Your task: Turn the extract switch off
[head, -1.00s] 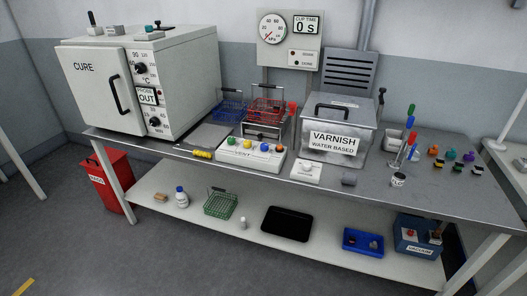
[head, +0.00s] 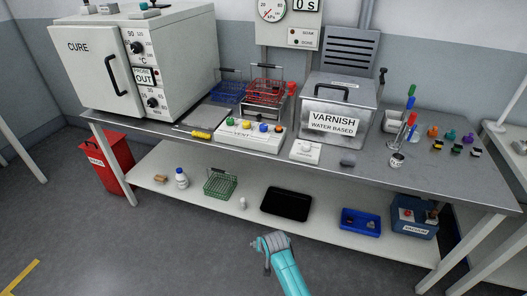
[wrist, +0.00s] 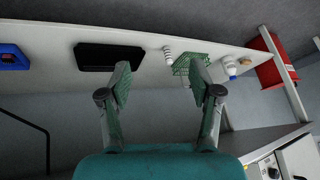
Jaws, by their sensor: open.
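No label reading "extract" can be made out, so I cannot tell which control is the extract switch. A small white box with a round knob (head: 306,150) sits at the bench front below the varnish tank; its lettering is too small to read. A dark lever (head: 382,76) stands at the tank's right. My gripper (head: 263,243) is low in front of the bench, apart from everything. In the wrist view my gripper (wrist: 160,80) is open and empty, its two fingers spread.
The grey oven marked CURE (head: 95,70) and the VARNISH tank (head: 338,100) stand on the metal bench (head: 430,185). The lower shelf holds a black tray (head: 287,204), a green basket (head: 220,184) and a blue tray (head: 361,222). A red bin (head: 108,172) stands left. The floor in front is clear.

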